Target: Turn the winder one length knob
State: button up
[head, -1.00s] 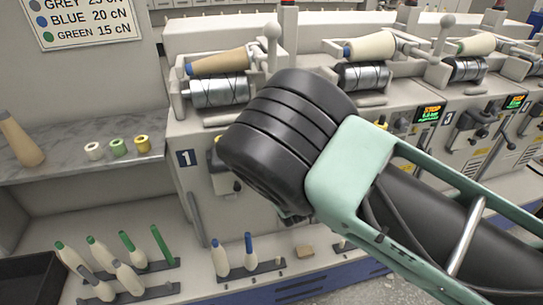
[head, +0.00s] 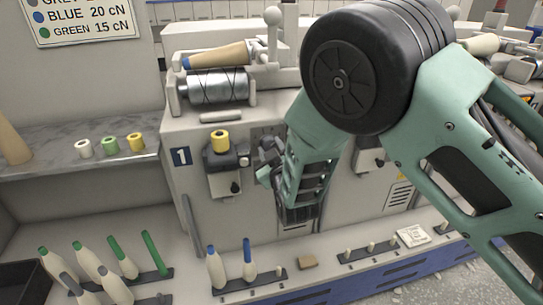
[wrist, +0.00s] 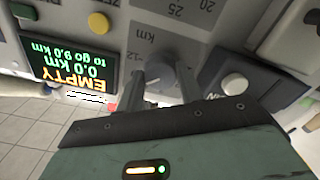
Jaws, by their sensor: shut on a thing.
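Winder one (head: 190,125) carries the number 1 plate (head: 181,156) on its front. My gripper (wrist: 163,82) is shut on the grey length knob (wrist: 160,72), one finger on each side of it. The knob sits on a panel with a km scale; marks 12, 20 and 25 show around it. In the head view my gripper (head: 267,162) is at the winder's front panel, right of the yellow bobbin, and my arm hides most of the knob. The display (wrist: 68,60), upside down in the wrist view, reads EMPTY, 0.0 km, to go 9.0 km.
A round pale button (wrist: 234,84) sits right of the knob, with a red spot near the left finger. A yellow bobbin (head: 220,141) stands on a holder left of my gripper. Cones (head: 216,268) on pegs stand on the ledge below. A marble shelf (head: 60,165) is at left.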

jog(key=shift+f+m+b, duration=0.15)
jog(key=shift+m+b, duration=0.5)
jog(key=shift+m, duration=0.25)
jog(key=o, duration=1)
jog(key=shift+s, duration=0.1)
jog(key=b+v, duration=0.1)
jog(key=v, duration=1.6)
jog(key=shift+s, duration=0.15)
